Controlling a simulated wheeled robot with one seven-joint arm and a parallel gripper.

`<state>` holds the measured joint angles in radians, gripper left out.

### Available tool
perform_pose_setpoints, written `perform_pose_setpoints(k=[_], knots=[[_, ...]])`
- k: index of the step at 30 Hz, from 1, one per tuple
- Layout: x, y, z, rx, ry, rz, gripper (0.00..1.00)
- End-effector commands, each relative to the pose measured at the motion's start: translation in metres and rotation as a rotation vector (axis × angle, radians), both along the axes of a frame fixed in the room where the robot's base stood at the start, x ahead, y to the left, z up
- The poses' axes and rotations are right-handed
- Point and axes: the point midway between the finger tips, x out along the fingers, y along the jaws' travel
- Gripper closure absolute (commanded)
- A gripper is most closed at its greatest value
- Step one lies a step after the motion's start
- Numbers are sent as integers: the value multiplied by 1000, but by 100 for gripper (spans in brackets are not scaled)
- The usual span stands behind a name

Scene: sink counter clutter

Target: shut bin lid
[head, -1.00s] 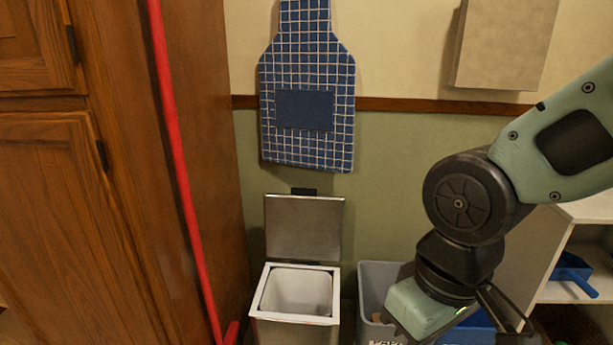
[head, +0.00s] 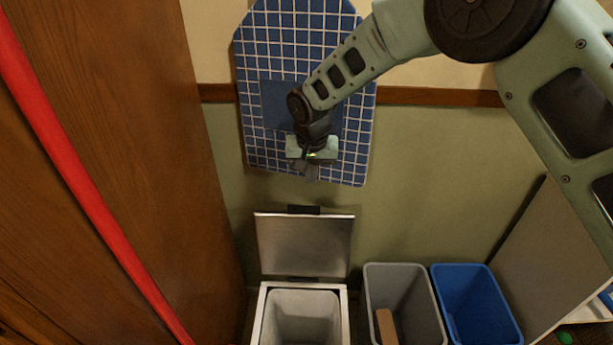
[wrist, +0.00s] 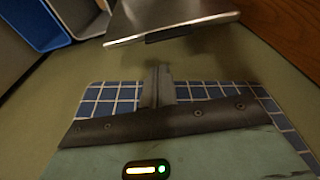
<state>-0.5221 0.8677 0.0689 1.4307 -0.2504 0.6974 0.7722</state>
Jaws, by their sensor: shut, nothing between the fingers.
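The metal bin (head: 259,318) stands by the wall with its white-grey inner bucket (head: 302,318) showing. Its silver lid (head: 304,247) is open and stands upright behind the opening, close to the wall. In the wrist view the lid (wrist: 172,18) shows at the top, with a dark tab on its edge. My gripper (head: 306,174) hangs above the lid's top edge, in front of the apron, apart from the lid. The wrist view shows its fingers (wrist: 158,84) together and empty.
A blue checked apron (head: 262,50) hangs on the wall behind my gripper. A grey bin (head: 378,305) and a blue bin (head: 470,285) stand right of the metal bin. A wooden cabinet (head: 150,130) and a red pole (head: 75,180) are on the left.

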Motion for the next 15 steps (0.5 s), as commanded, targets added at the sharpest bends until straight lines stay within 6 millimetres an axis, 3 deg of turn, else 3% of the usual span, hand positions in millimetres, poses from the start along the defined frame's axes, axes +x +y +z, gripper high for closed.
perform_pose_setpoints(k=[5,15], knots=[[5,0,-13,-2,-3,-7,100],[16,0,-70,-1,-1,-6,100]])
